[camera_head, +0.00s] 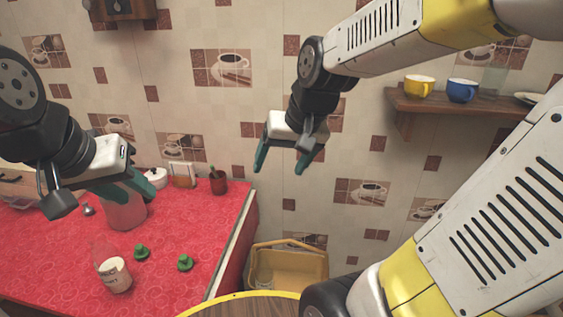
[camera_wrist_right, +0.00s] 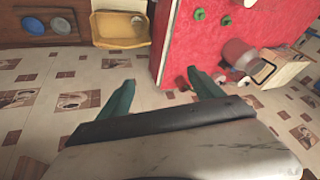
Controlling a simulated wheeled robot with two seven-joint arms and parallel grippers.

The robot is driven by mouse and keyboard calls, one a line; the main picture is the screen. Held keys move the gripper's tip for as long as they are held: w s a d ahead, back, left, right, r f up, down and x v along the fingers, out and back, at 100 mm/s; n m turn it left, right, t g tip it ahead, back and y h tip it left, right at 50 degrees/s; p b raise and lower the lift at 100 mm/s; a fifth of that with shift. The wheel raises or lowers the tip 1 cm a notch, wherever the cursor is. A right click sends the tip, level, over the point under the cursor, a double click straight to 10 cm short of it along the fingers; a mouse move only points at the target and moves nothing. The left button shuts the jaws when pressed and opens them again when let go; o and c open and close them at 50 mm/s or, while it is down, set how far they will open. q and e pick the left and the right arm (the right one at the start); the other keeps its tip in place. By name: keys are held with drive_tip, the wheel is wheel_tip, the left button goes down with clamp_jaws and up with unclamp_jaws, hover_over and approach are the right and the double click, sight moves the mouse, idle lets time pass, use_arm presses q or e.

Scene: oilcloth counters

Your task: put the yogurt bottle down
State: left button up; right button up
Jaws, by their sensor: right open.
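The yogurt bottle (camera_head: 115,272), clear and pinkish with a pale label, stands upright on the red counter (camera_head: 200,222) near its front left; the print is too small to read. Nothing holds it. My right gripper (camera_head: 284,165) is open and empty in the air before the tiled wall, right of the counter and well away from the bottle. Its open fingers also show in the right wrist view (camera_wrist_right: 160,92). My left gripper (camera_head: 135,192) is above the counter, behind the bottle and apart from it. Its finger gap is unclear.
A clear reddish jar (camera_head: 125,214) stands below my left gripper. Two green caps (camera_head: 141,251) (camera_head: 185,262) lie right of the bottle. A dark red cup (camera_head: 218,182) stands at the back. A yellow bin (camera_head: 300,268) is beside the counter. A shelf (camera_head: 440,103) holds cups at right.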

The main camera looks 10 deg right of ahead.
drive_tip(key=s+r+n+t, duration=0.1)
drive_tip(key=s+r, duration=0.2)
drive_tip(key=s, duration=0.4)
drive_tip(key=shift+s+d, duration=0.25)
drive_tip(key=shift+d, duration=0.15)
drive_tip(key=shift+r, duration=0.1)
